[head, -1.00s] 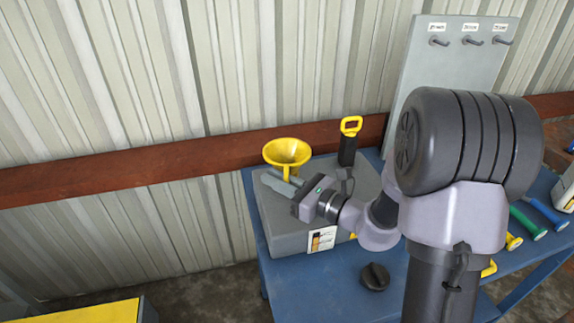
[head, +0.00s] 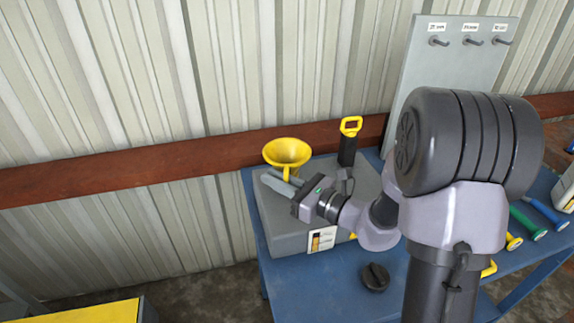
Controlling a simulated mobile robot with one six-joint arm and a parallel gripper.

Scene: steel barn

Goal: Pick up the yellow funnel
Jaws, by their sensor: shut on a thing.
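The yellow funnel (head: 287,152) is upright at the back left of the grey box, its wide mouth facing up. My gripper (head: 284,182) reaches in from the right, with its fingers at the narrow stem below the cone. The fingers are shut on the funnel's stem. The lower end of the stem is hidden behind the fingers, so I cannot tell whether it touches the box.
The grey box (head: 277,238) stands on a blue table (head: 325,290). A black tool with a yellow handle (head: 350,127) stands at the box's back. A black knob (head: 375,277) lies in front. A pegboard (head: 455,75) and several coloured-handled tools are to the right.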

